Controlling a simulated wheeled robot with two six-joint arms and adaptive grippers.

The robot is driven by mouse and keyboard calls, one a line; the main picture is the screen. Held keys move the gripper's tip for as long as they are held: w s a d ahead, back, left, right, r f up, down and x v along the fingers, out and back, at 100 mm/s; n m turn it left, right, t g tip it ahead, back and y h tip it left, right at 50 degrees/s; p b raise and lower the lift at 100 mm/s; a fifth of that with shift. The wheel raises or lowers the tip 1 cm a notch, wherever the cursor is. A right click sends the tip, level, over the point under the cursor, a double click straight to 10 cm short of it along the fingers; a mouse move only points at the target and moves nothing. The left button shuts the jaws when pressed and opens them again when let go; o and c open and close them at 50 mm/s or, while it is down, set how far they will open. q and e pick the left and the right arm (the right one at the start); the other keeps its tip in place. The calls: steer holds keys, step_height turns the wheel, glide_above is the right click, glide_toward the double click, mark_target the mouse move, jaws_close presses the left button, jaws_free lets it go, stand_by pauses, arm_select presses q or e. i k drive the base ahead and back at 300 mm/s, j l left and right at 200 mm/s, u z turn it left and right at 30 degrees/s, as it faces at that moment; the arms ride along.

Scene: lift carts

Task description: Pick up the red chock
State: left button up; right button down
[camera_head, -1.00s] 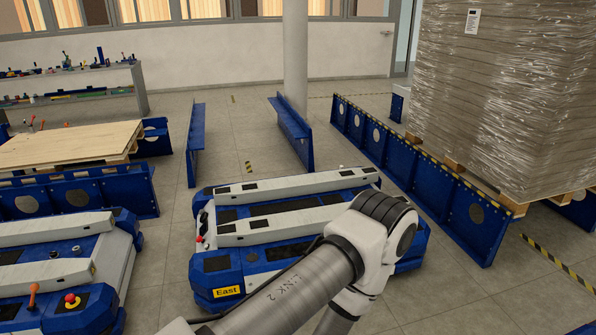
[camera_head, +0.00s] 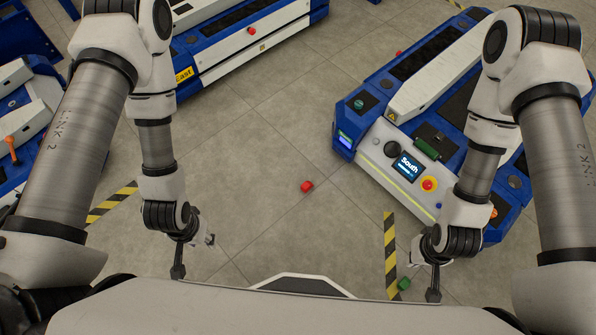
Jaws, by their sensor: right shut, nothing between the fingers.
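The red chock (camera_head: 307,186) lies on the bare floor tiles near the middle of the head view, between my two arms. It is small and block-like, and nothing touches it. My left gripper (camera_head: 180,268) hangs low at the left, apart from the chock; its jaw opening is hard to make out. My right gripper (camera_head: 433,291) hangs low at the right, also well apart from the red chock, and is shut and empty.
A blue and white cart with a "South" screen (camera_head: 409,168) stands at the right. The East cart (camera_head: 186,74) is at the upper left. A green block (camera_head: 404,284) lies on the floor beside my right gripper. Floor around the red chock is clear.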

mark_target(305, 187)
steer(key=k+l, duration=0.1)
steer(key=k, duration=0.15)
steer(key=z, duration=1.1)
steer(key=u, duration=1.2)
steer(key=i+j+z, duration=0.15)
steer(key=i+j, duration=0.25)
steer(key=i+j+z, duration=0.1)
steer(key=i+j, duration=0.25)
steer(key=i+j+z, duration=0.15)
steer(key=i+j, duration=0.2)
steer(key=j, duration=0.25)
